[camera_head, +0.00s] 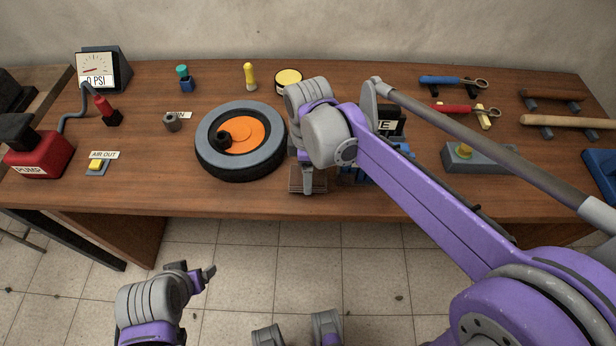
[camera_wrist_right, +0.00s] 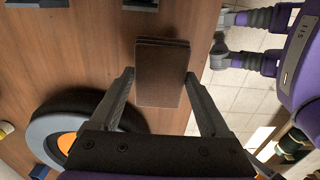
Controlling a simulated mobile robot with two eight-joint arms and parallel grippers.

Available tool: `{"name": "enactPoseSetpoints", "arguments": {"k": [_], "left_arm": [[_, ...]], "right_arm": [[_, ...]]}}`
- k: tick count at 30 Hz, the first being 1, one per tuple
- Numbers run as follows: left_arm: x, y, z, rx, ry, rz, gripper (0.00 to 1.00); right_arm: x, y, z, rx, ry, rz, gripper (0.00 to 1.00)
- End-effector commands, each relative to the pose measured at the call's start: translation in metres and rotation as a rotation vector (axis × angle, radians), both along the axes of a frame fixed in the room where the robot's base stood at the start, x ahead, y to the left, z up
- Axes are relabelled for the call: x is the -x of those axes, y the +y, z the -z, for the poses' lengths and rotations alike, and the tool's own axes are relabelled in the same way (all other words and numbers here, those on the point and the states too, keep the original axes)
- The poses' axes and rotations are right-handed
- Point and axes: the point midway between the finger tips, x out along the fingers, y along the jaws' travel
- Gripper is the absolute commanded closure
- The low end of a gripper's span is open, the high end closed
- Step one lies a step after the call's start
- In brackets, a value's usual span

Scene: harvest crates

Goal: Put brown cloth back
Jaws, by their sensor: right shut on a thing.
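The brown cloth (camera_wrist_right: 163,72) is a folded, layered rectangle between the fingers of my right gripper (camera_wrist_right: 160,76) in the right wrist view. In the head view the cloth (camera_head: 297,182) shows at the table's front edge, partly covered by my right gripper (camera_head: 308,182), which is shut on it. I cannot tell whether the cloth rests on the table or is slightly above it. My left gripper (camera_head: 203,274) is low in front of the table, away from everything; its finger gap is not clear.
A wheel with an orange hub (camera_head: 240,143) lies just left of the cloth. Blue items partly hidden by my right arm stand just right of it. A red pump (camera_head: 38,150), a gauge (camera_head: 103,68), a yellow-handled tool (camera_head: 250,77) and a grey box (camera_head: 480,157) are on the wooden table (camera_head: 150,190).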

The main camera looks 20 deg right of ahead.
Motion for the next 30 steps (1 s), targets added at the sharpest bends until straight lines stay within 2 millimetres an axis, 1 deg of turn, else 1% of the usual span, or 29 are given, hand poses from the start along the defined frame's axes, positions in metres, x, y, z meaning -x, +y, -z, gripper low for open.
{"name": "enactPoseSetpoints", "arguments": {"k": [1,3,6,14,18,19,21,22,30], "left_arm": [[0.000,0.000,0.002,0.000,0.000,0.000,0.24],[0.000,0.000,0.003,0.000,0.001,0.000,0.24],[0.000,0.000,0.003,0.000,0.001,0.000,0.24],[0.000,0.000,0.003,0.000,0.001,0.000,0.24],[0.001,0.000,0.006,0.000,0.002,0.000,0.24],[0.001,0.000,0.006,0.000,0.002,0.000,0.24],[0.001,0.000,0.005,0.000,0.002,0.000,0.24],[0.001,0.000,0.005,0.000,0.002,0.000,0.24],[0.000,0.000,0.003,0.000,0.001,0.000,0.24]], "right_arm": [[0.000,0.000,0.009,0.000,0.000,0.000,0.72],[0.000,0.000,0.019,0.000,0.000,0.000,0.72],[0.000,0.000,0.027,0.000,0.000,0.000,0.72],[0.000,0.000,0.027,0.000,0.000,0.000,0.72],[0.000,0.000,0.032,0.000,0.000,0.000,0.72],[0.000,0.000,0.031,0.000,0.000,0.000,0.15],[0.000,0.000,0.030,0.000,0.000,0.000,0.02],[0.000,0.000,0.030,0.000,0.000,0.000,0.00],[0.000,0.000,0.027,0.000,0.000,0.000,0.00]]}}
